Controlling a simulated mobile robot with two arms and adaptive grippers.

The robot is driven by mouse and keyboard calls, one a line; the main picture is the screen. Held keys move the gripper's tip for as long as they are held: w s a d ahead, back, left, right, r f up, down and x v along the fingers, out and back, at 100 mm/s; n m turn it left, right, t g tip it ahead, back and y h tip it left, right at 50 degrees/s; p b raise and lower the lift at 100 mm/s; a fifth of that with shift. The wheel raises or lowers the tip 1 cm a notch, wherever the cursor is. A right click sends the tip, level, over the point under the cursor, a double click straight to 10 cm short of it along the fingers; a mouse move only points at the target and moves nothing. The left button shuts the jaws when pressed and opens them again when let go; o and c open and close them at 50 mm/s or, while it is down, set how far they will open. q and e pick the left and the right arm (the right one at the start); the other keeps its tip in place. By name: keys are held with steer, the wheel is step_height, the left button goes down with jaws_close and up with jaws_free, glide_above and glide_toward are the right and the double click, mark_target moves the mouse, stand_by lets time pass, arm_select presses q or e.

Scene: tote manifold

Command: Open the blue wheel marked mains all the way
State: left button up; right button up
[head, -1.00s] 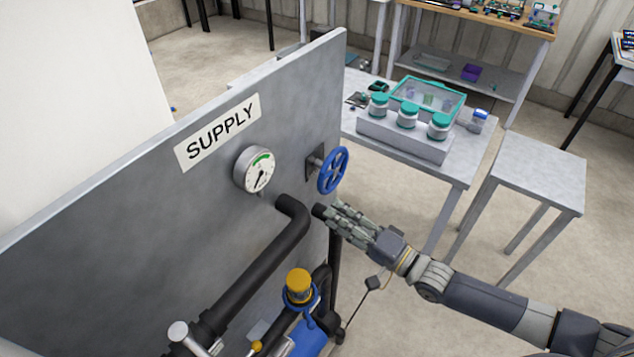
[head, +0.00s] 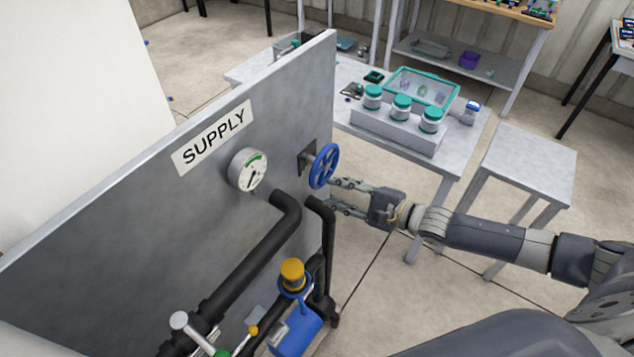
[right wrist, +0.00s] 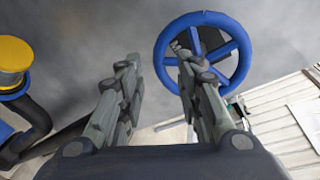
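The blue wheel (head: 323,166) sits on a short stem on the right part of the grey panel (head: 120,215). No mains marking is readable on it. My right gripper (head: 336,193) is open and empty, just below and right of the wheel. In the right wrist view the spoked wheel (right wrist: 203,52) shows ahead, behind the right fingertip and right of the gap between the fingers (right wrist: 157,62). Nothing is between the fingers, and I cannot tell whether a fingertip touches the rim. My left gripper is out of view.
A SUPPLY label (head: 212,138) and a gauge (head: 248,170) are left of the wheel. Black pipes (head: 250,268) and a yellow-capped fitting (head: 292,272) stand below. A table with teal-lidded jars (head: 401,108) is behind. Open floor lies below the right arm.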

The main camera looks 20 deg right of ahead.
mark_target(320, 186)
steer(key=p+x, duration=0.1)
steer(key=x, duration=0.5)
steer(key=shift+w+a, duration=0.25)
steer(key=shift+a, duration=0.05)
steer(key=shift+c, duration=0.4)
jaws_close()
steer(key=shift+f, duration=0.15)
steer(key=shift+s, duration=0.1)
